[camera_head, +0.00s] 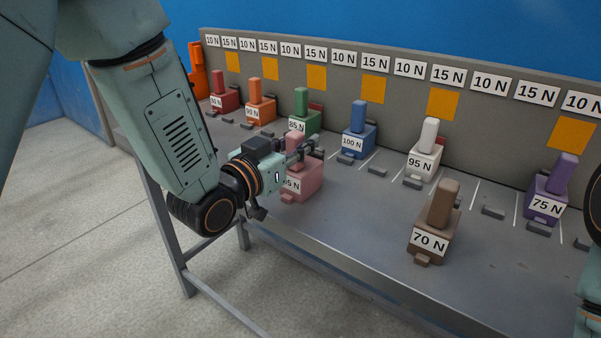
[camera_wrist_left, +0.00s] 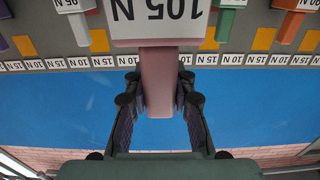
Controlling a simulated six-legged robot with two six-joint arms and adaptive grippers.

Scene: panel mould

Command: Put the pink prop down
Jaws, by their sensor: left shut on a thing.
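The pink prop (camera_head: 304,184) is a block with an upright post and a white label, near the table's front left part in the head view. My left gripper (camera_head: 300,151) is shut on its post from the left side. The head view does not clearly show whether the block touches the table. In the left wrist view the pink post (camera_wrist_left: 158,80) stands between the two fingers, and its label reads 105 N upside down. My right gripper is out of view.
The grey table (camera_head: 340,210) has line-marked places with small dark stops. Red (camera_head: 224,101), orange (camera_head: 260,111), green (camera_head: 308,120), blue (camera_head: 358,141), white (camera_head: 424,161), brown (camera_head: 434,243) and purple (camera_head: 547,203) props stand there. A labelled back panel (camera_head: 400,100) rises behind.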

